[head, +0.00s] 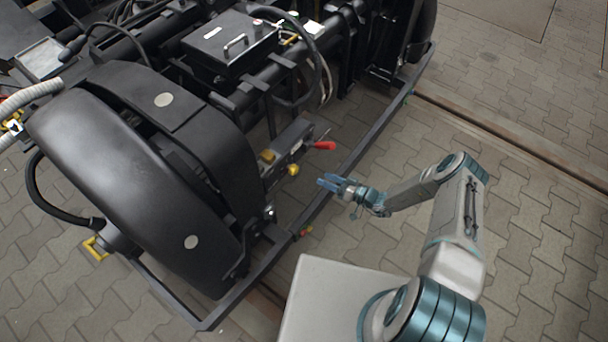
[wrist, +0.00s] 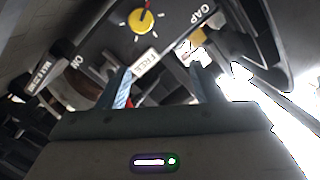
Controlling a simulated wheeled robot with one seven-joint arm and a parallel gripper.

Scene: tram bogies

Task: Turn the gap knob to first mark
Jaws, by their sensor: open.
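The yellow gap knob (head: 293,169) sits on the side of a small grey unit low on the bogie. In the wrist view the round yellow knob (wrist: 141,21) shows at the top, on a dark plate with white marks and the word GAP to its right. A red pointer line lies at its upper edge. My gripper (head: 325,181) is a little to the right of the knob in the head view, apart from it. In the wrist view my gripper (wrist: 158,82) is open, with nothing between its fingers, and the knob is beyond the fingertips.
A red lever (head: 324,145) sticks out just above the knob. A FREE label (wrist: 146,61) shows between the fingers. A dark frame bar (head: 340,180) runs below the unit. Black box (head: 230,43) stands above.

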